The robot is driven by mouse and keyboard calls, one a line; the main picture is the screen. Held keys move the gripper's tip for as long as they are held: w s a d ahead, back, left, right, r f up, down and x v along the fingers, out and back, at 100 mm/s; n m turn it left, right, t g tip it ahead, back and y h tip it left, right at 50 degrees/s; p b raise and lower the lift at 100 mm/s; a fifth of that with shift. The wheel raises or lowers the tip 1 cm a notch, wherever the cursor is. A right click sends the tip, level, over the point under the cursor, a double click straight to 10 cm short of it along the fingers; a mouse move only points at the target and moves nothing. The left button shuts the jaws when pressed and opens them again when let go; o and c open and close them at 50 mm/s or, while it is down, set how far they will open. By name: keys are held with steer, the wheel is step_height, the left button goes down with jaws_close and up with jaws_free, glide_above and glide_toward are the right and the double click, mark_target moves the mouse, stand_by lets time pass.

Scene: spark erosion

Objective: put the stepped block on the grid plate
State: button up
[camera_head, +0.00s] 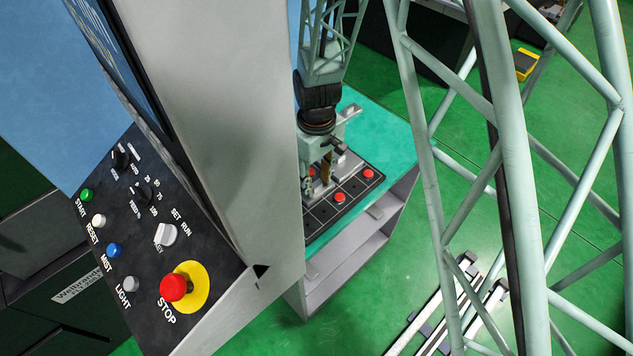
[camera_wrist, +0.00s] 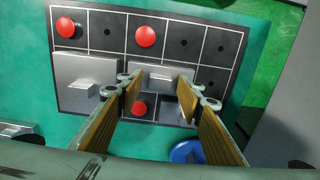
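The dark grid plate (camera_wrist: 105,37) has white lines and red discs and lies on a teal table. In the wrist view, a grey metal block with a raised step (camera_wrist: 160,76) is between the fingertips of my gripper (camera_wrist: 157,82), over the plate. The fingers stand apart at about its width, and I cannot tell whether they press on it. A larger grey block with a small raised tab (camera_wrist: 82,72) is at the plate's left side. In the head view my gripper (camera_head: 319,178) is low over the grid plate (camera_head: 322,216), its fingertips partly hidden.
Red discs (camera_wrist: 145,36) sit in several cells; some cells are bare. Another grey piece (camera_wrist: 171,113) shows below the middle block. A blue round object (camera_wrist: 187,152) is near the right finger. A grey cabinet panel (camera_head: 225,100) hides the table's left part in the head view.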

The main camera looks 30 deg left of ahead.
mark_target(317, 184)
step_height(317, 184, up, 12)
steer(key=shift+f, duration=0.15)
stand_by(0.7)
stand_by(0.5)
